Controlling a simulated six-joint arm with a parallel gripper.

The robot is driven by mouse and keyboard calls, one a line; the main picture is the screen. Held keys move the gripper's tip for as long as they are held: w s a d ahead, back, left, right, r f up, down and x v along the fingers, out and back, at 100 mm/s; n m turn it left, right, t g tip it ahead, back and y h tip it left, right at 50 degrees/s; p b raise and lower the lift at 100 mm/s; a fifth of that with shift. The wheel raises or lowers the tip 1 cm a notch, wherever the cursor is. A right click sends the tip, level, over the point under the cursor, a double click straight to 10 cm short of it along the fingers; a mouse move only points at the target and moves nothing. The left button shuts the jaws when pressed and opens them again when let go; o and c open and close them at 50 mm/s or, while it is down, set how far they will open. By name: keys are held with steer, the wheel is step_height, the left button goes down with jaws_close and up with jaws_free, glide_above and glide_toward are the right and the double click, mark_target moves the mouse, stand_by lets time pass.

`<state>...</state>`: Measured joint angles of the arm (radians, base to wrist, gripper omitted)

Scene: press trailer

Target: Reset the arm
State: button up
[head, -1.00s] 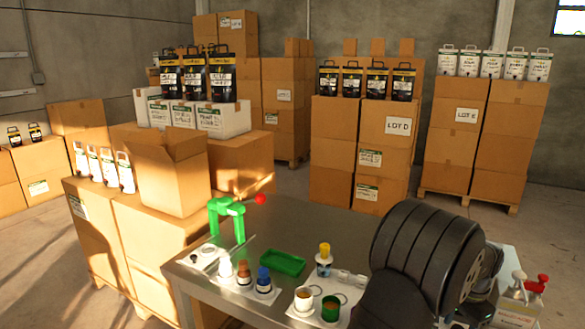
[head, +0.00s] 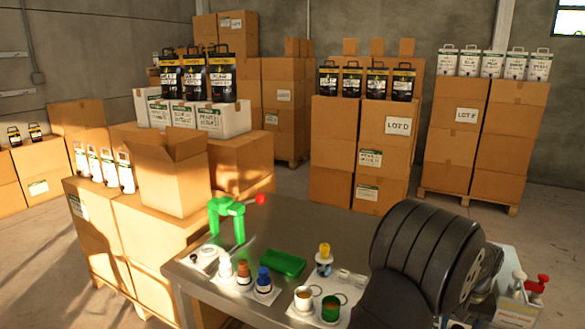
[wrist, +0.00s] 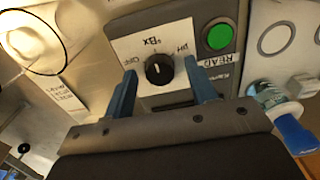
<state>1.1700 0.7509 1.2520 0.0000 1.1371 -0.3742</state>
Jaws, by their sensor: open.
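My gripper (wrist: 159,66) shows in the wrist view with its two blue-grey fingers apart and nothing held between them. In the head view my dark arm fills the lower right and my gripper is hidden. A green press (head: 228,212) with a red ball-ended handle (head: 260,199) stands at the table's left.
The metal table (head: 330,222) carries a green tray (head: 283,263), small bottles, a yellow-capped bottle (head: 324,260) and cups on white mats. Pump bottles (head: 535,285) stand at the right. Stacked cartons (head: 140,240) crowd the left side. The table's back middle is clear.

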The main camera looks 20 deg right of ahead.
steer(key=shift+r, duration=1.15)
steer(key=shift+o, duration=0.5)
